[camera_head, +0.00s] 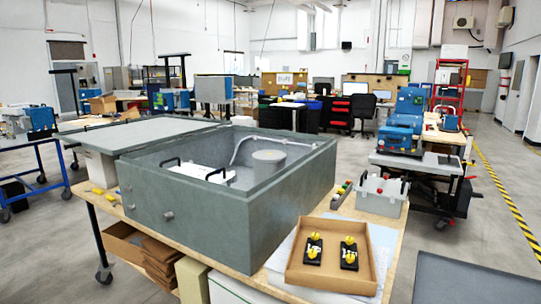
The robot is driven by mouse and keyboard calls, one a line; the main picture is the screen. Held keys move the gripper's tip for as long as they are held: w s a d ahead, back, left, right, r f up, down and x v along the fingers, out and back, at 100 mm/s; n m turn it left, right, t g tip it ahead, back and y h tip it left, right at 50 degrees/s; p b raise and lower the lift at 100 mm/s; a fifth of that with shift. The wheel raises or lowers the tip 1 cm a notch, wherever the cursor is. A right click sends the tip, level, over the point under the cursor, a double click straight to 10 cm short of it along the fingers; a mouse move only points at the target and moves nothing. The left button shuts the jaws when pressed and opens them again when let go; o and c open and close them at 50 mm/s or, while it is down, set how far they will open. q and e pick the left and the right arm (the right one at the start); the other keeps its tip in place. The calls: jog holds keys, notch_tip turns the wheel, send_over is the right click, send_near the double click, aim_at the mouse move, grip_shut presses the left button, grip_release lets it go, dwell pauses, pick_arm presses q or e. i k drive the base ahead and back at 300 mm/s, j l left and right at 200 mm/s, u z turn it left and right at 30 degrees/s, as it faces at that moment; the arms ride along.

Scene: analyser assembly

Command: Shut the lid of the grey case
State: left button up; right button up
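The grey case (240,215) stands on a wooden workbench in the middle of the head view. Its lid (140,133) is open, swung out flat to the left of the case. Inside the case are a white part with black handles (200,175), a grey cylinder (269,166) and a pale tube along the back wall. Two small round fittings stick out of the case's front-left wall. Neither of my grippers shows in this view.
A cardboard tray (307,277) with two black and yellow parts sits on the bench's front right. A light grey box (380,193) stands at the bench's right. Cardboard (150,250) lies on a shelf below.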

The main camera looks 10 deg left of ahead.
aim_at(114, 139)
jog(key=i+j, duration=0.1)
jog(key=j, duration=0.45)
jog(key=i+j+z, duration=0.1)
jog(key=j, duration=0.5)
jog(key=i+j, duration=0.1)
jog(key=j, duration=0.45)
